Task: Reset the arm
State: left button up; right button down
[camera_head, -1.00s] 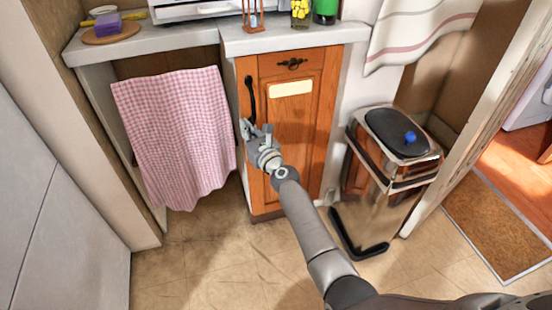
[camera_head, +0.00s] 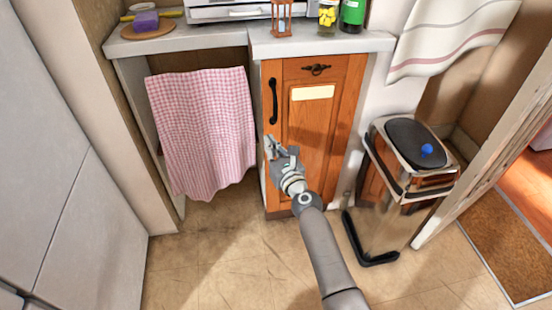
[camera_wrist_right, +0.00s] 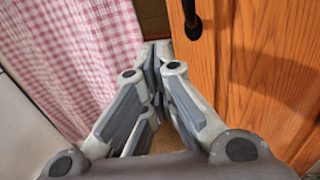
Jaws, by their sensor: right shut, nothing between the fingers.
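My right gripper (camera_head: 271,145) is in front of the lower left part of a wooden cabinet door (camera_head: 312,120), below its black handle (camera_head: 272,101). In the right wrist view the fingers of my right gripper (camera_wrist_right: 155,55) meet at the tips, with nothing between them. The lower end of the black handle (camera_wrist_right: 192,22) shows there to the right of the fingertips, apart from them. The door looks closed. My left gripper is not in view.
A pink checked cloth (camera_head: 205,125) hangs left of the cabinet, close to the gripper in the wrist view. A metal bin (camera_head: 400,185) with a blue item (camera_head: 427,150) on its lid stands right. The floor (camera_head: 220,265) is clear.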

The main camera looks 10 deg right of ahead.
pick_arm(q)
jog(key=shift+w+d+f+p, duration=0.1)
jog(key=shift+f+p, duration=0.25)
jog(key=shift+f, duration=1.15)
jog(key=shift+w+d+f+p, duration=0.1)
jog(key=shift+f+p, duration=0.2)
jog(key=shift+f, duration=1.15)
pick_arm(e)
jog(key=s, duration=0.6)
jog(key=shift+d, duration=0.2)
